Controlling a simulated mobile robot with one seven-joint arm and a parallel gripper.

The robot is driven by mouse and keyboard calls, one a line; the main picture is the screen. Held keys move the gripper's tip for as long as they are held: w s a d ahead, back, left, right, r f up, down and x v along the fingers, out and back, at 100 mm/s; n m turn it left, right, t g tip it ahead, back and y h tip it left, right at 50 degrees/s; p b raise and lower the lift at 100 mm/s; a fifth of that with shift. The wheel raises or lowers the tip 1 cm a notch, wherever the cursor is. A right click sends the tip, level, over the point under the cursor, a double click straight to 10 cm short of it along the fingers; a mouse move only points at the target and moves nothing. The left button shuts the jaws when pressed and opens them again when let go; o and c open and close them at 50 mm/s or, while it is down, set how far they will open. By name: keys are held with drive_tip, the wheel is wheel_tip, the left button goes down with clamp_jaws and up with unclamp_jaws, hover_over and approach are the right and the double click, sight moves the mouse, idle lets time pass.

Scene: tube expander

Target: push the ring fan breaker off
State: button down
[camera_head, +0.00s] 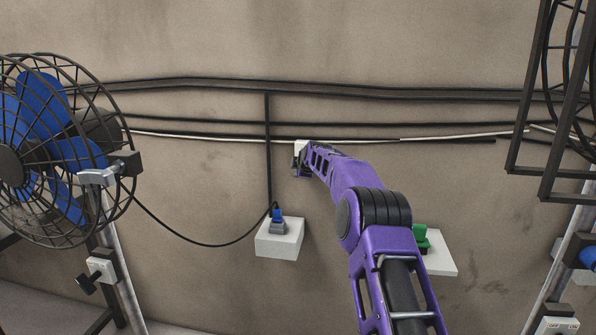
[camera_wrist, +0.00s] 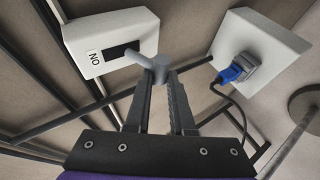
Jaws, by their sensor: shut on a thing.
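A white breaker box (camera_wrist: 112,35) with a dark slot and an upside-down "ON" label is close ahead in the wrist view. A grey lever (camera_wrist: 150,60) reaches from the slot to my fingertips. My gripper (camera_wrist: 160,76) is shut on this lever. In the head view, the small white box (camera_head: 300,147) is on the wall in the middle, and my gripper (camera_head: 304,162) is right at it, partly covering it. No label there names which fan this breaker serves.
A blue plug (camera_head: 277,215) sits in a white wall socket (camera_head: 279,240) below; a green plug (camera_head: 420,236) is partly behind my arm. A blue-bladed fan (camera_head: 45,150) stands at the left. A dark frame (camera_head: 560,100) fills the right. Pipes (camera_head: 200,85) run along the wall.

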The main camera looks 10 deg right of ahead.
drive_tip(key=shift+f, duration=0.15)
drive_tip(key=c, duration=0.8)
unclamp_jaws()
drive_tip(key=shift+d, duration=0.1)
drive_tip(key=shift+o, duration=0.2)
drive_tip(key=b+v, duration=0.2)
drive_tip(key=v, duration=1.5)
drive_tip(key=shift+s, duration=0.2)
